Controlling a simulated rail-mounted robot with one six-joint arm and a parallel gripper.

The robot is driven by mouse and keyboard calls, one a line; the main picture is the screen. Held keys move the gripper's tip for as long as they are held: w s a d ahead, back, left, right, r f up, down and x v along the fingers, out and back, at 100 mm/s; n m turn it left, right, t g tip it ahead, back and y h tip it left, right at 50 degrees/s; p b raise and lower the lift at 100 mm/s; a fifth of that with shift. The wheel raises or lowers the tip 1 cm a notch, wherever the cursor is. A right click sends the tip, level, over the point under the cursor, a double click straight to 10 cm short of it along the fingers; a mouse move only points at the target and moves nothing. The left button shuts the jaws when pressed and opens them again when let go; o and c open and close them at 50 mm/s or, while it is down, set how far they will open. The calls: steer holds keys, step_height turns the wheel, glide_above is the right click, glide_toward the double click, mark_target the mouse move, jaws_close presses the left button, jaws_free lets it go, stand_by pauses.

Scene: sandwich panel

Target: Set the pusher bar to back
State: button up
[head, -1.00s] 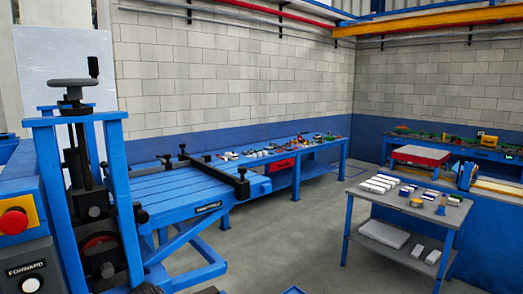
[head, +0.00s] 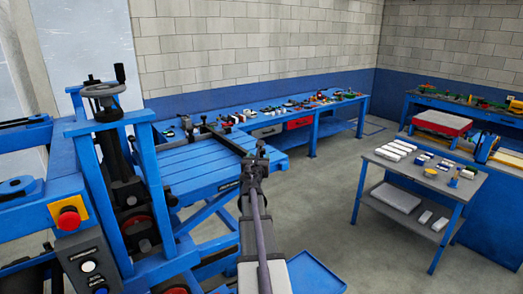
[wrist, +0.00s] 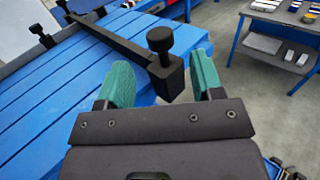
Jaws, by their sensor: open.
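The pusher bar (head: 222,139) is a long black bar lying across the slatted blue table (head: 185,165). In the wrist view the bar (wrist: 112,39) runs from the upper left to a square end block with an upright black knob (wrist: 160,40). A second knob shows at its far end. My gripper (wrist: 158,82) is open, with one teal finger on each side of the near end block. The block seems to lie between or just beyond the fingertips; contact cannot be told. In the head view my gripper (head: 255,168) is at the bar's near right end and partly covers it.
A long blue bench (head: 300,118) with small parts and a red drawer stands along the wall. A control box with a red button (head: 70,219) and a handwheel column are at left. A grey cart (head: 425,172) stands at right. The floor between is clear.

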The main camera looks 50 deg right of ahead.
mark_target(261, 152)
steer(key=x, duration=0.8)
steer(key=shift+a, duration=0.2)
steer(key=shift+c, duration=0.5)
jaws_close()
